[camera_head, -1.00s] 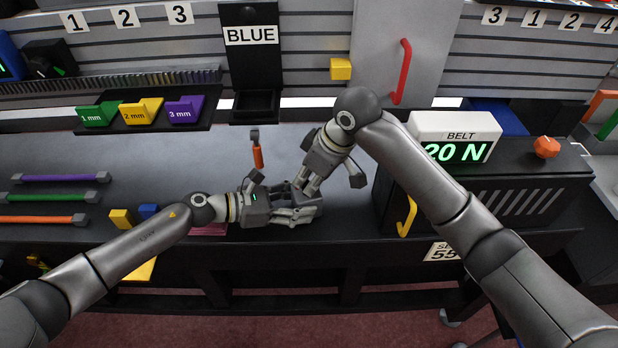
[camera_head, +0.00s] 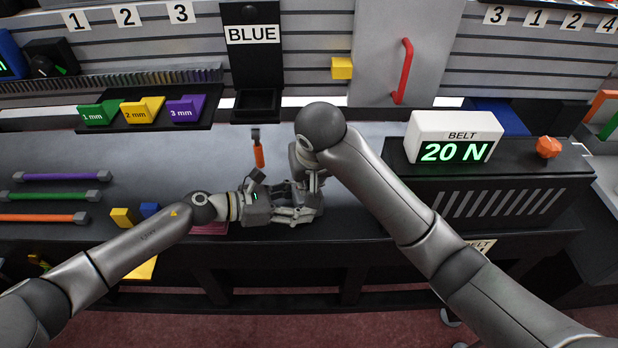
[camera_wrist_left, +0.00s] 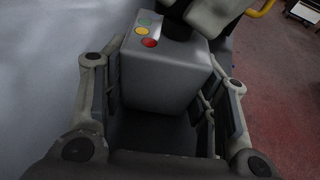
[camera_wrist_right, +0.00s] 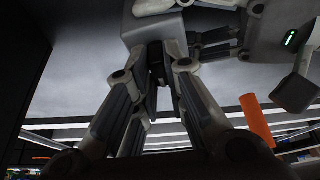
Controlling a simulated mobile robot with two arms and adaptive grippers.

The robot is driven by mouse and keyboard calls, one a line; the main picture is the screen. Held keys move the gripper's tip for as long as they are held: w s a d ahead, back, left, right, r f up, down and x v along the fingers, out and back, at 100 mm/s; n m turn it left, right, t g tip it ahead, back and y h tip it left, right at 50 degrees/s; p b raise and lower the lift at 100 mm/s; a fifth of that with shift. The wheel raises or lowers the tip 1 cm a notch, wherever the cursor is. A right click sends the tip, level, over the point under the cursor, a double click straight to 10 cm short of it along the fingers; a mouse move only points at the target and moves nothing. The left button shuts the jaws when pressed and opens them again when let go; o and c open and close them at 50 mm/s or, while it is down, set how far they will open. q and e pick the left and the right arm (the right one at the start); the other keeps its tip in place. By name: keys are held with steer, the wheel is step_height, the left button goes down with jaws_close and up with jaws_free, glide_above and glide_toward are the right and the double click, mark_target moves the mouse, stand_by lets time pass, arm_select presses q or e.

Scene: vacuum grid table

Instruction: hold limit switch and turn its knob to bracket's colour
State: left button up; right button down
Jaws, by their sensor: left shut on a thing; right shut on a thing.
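The limit switch is a grey box (camera_wrist_left: 165,75) between my left gripper's fingers (camera_wrist_left: 162,90) in the left wrist view. Its top has a green dot, a yellow dot and a red dot beside a dark knob (camera_wrist_left: 178,30). My left gripper (camera_head: 300,207) is shut on the box at the table's front edge. My right gripper (camera_head: 308,182) comes from above and is shut on the knob; its fingers (camera_wrist_right: 165,58) close around the dark knob in the right wrist view. Where the knob points is hidden. I cannot tell which thing is the bracket.
A yellow block (camera_head: 342,68) is on the back wall near a BLUE sign (camera_head: 252,34). An orange-handled tool (camera_head: 258,154) stands behind the grippers. Small yellow (camera_head: 122,217) and blue (camera_head: 150,210) blocks lie left. The belt machine (camera_head: 500,195) stands right.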

arm_select(q)
steer(key=shift+s+f, duration=0.1)
steer(key=shift+f, duration=0.05)
arm_select(e)
steer(key=m+h, duration=0.1)
steer(key=m, duration=0.3)
steer(key=shift+a+h, duration=0.1)
steer(key=shift+h, duration=0.3)
steer(key=shift+w+a+r+m+h, duration=0.1)
steer(key=shift+r+m+h, duration=0.05)
steer(key=shift+m, duration=0.4)
steer(key=shift+w+r+m+h, duration=0.1)
steer(key=shift+m+h, duration=0.05)
steer(key=shift+m, duration=0.4)
steer(key=shift+s+f+m+h, duration=0.15)
steer(key=shift+m+h, duration=0.15)
steer(key=shift+m, duration=0.5)
steer(key=c, duration=1.5)
jaws_free()
steer(key=shift+s+a+r, duration=0.1)
steer(key=shift+a+r, duration=0.05)
steer(key=shift+r, duration=0.55)
steer(key=v, duration=1)
steer(key=shift+r, duration=0.25)
